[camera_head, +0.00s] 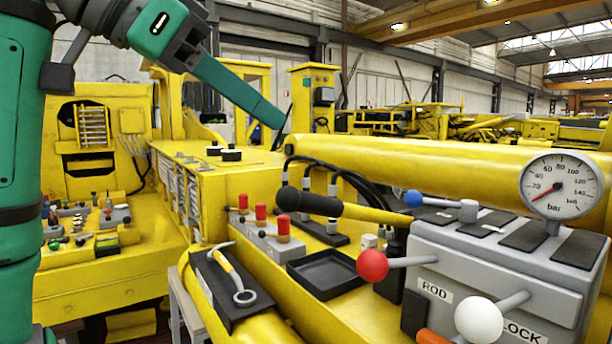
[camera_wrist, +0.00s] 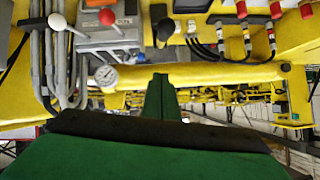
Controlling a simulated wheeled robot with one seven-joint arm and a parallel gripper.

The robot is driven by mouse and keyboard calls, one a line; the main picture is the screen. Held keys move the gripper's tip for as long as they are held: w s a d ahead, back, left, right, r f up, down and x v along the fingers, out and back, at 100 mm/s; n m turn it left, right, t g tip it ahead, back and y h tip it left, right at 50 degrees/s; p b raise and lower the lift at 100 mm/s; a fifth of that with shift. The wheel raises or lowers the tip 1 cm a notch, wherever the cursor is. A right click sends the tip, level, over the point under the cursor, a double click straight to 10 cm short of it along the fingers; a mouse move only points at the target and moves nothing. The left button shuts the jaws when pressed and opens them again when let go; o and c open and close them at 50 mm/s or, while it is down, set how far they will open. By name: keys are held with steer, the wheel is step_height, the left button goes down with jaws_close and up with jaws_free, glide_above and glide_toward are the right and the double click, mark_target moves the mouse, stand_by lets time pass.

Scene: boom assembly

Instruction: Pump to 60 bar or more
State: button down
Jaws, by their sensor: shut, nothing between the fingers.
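The round pressure gauge (camera_head: 557,187) stands on the grey valve block; its red needle points lower left, below the 20 mark. The gauge also shows in the wrist view (camera_wrist: 106,76), too small to read. The pump lever appears to be the yellow bar with a thick black grip (camera_head: 310,203), lying nearly level left of the block. A black grip also shows in the wrist view (camera_wrist: 165,29). My gripper (camera_head: 275,117) is shut and empty, above and left of the black grip and apart from it. Its green fingers also show in the wrist view (camera_wrist: 161,82).
The grey valve block (camera_head: 480,265) carries a red-knobbed lever (camera_head: 373,265), a white-knobbed lever (camera_head: 479,320) and a blue-knobbed lever (camera_head: 413,199). Several red-capped fittings (camera_head: 260,213), a black tray (camera_head: 325,271) and a wrench (camera_head: 243,296) lie nearby. A thick yellow cylinder (camera_head: 430,170) runs behind.

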glide_above(303, 192)
steer(key=d, duration=0.2)
step_height(303, 192, down, 6)
steer(key=shift+w+a+r, duration=0.1)
steer(key=shift+a+r, duration=0.05)
steer(key=shift+r, duration=0.05)
steer(key=f, duration=0.1)
steer(key=a+f, duration=0.1)
steer(key=f, duration=0.1)
steer(key=shift+a, duration=0.2)
steer(key=shift+a+f, duration=0.1)
steer(key=shift+f, duration=0.2)
steer(key=shift+f, duration=0.1)
